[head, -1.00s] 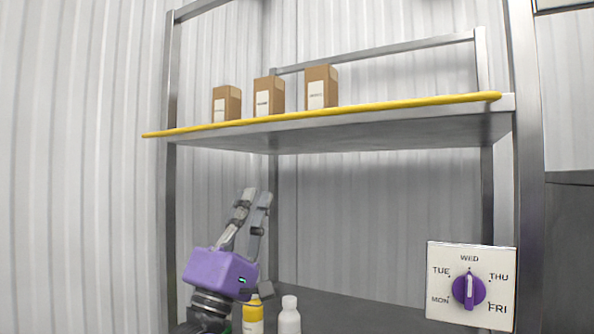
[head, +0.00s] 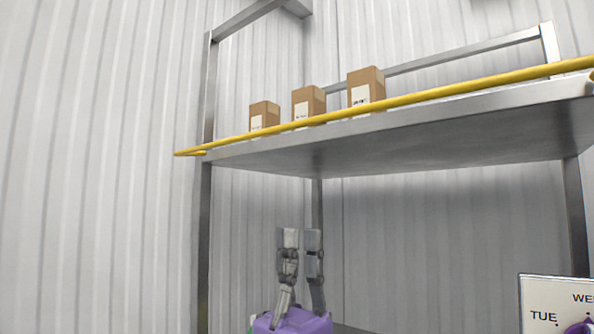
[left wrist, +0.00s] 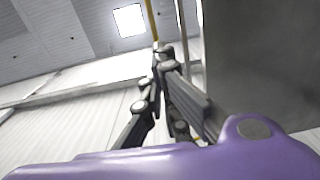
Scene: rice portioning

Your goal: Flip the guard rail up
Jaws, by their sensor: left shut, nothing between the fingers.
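The guard rail (head: 450,92) is a long yellow bar running along the front edge of the upper shelf (head: 450,112), low in front of the boxes' bases. My left gripper (head: 300,238), with a purple body and grey fingers, points up beneath the shelf, apart from the rail in the head view. Its fingers are shut with nothing between them. In the left wrist view, the fingers (left wrist: 165,75) show, and a thin yellow bar (left wrist: 151,22) rises beyond them; whether they touch cannot be told. My right gripper is not in view.
Several brown boxes (head: 366,87) stand on the shelf behind the rail. A metal post (head: 205,235) stands left of my gripper, and a white day dial panel (head: 545,305) is at the lower right. The space under the shelf around the fingers looks clear.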

